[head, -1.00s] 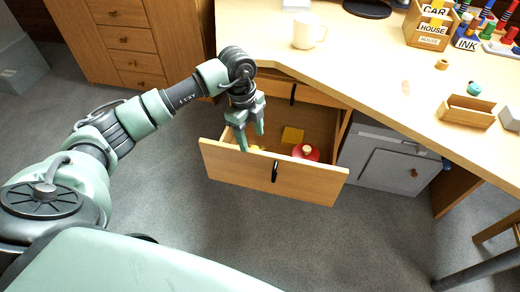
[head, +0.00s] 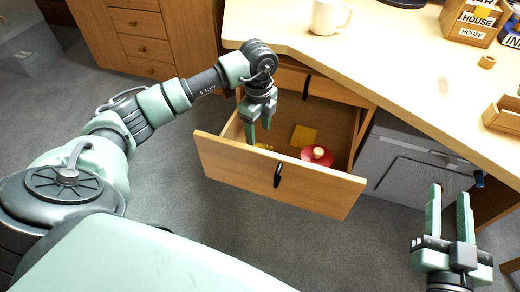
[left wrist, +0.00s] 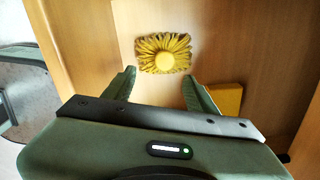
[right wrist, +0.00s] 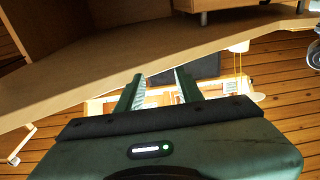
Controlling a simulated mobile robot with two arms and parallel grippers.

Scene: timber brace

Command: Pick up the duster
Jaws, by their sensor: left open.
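The duster is a yellow, fluffy, flower-like head with a round middle (left wrist: 165,60). It lies on the floor of the open drawer (head: 265,178). In the head view only a small yellow part of the duster (head: 264,146) shows beside my left gripper's fingers. My left gripper (head: 258,135) points down into the drawer, open and empty. In the left wrist view the duster is beyond the fingertips, between their lines, apart from both. My right gripper (head: 449,192) is open and empty, away to the right of the drawer.
A red round thing with a pale knob (head: 318,155) and a flat yellow block (head: 304,135) lie in the drawer, right of the duster. The drawer's front and side walls surround them. The desk top (head: 290,35) overhangs behind, with a white mug (head: 329,17). A grey cabinet (head: 400,165) stands at right.

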